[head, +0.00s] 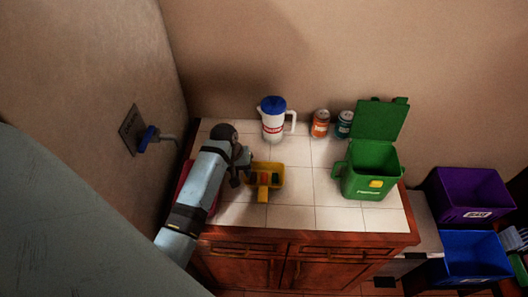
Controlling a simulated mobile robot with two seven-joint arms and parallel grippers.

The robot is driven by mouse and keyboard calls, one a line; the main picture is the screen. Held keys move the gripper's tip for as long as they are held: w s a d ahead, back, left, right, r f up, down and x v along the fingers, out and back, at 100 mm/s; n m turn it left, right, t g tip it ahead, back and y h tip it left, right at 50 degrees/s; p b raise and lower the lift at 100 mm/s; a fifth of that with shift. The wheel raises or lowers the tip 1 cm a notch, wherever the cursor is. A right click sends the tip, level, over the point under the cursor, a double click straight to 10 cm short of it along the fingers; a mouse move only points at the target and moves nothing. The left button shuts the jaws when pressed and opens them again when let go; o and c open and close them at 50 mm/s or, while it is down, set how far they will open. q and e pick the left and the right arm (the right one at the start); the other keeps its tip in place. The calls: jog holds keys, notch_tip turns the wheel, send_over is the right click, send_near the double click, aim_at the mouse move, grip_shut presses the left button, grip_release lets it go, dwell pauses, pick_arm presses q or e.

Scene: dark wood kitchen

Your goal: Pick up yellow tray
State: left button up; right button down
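The yellow tray (279,183) sits on the white tiled counter, left of its middle. It holds a few small coloured pieces, red and green among them, and a yellow part sticks out at its front. My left gripper (241,175) is at the tray's left side, very close to it. Its dark fingers are small and partly merged with the wrist, so I cannot tell their opening or whether they touch the tray. My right gripper is not in view.
A white pitcher (273,125) with a blue lid and two cans (320,124) stand behind the tray. An open green bin (368,172) stands at the right. A red object (186,180) is partly hidden by my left arm. Purple (468,195) and blue bins (472,257) are beyond the counter.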

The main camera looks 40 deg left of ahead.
pick_arm(q)
jog(key=x, duration=0.3)
jog(key=shift+a+f, duration=0.1)
jog(key=shift+f, duration=0.05)
jog(key=shift+c, duration=0.5)
grip_shut()
